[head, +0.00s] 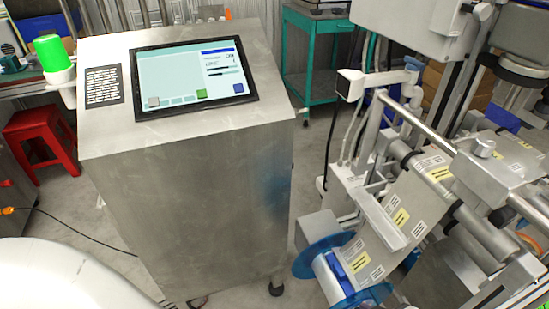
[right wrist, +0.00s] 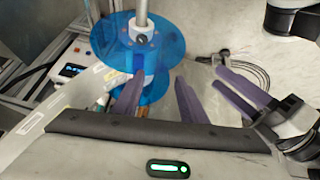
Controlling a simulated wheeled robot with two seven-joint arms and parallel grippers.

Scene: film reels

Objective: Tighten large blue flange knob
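A translucent blue flange (head: 318,256) stands at the label machine's lower end in the head view, with a second blue flange (head: 368,299) partly cut off by the bottom edge. In the right wrist view two blue flanges (right wrist: 172,50) sit on a metal shaft. Neither gripper shows in the head view.
A steel cabinet with a touchscreen (head: 197,79) stands left of the machine. The label web (head: 388,228) runs up from the flanges over rollers. A red stool (head: 40,140) and a teal cart (head: 310,60) stand behind. A cable coil (right wrist: 245,72) lies beyond the grippers.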

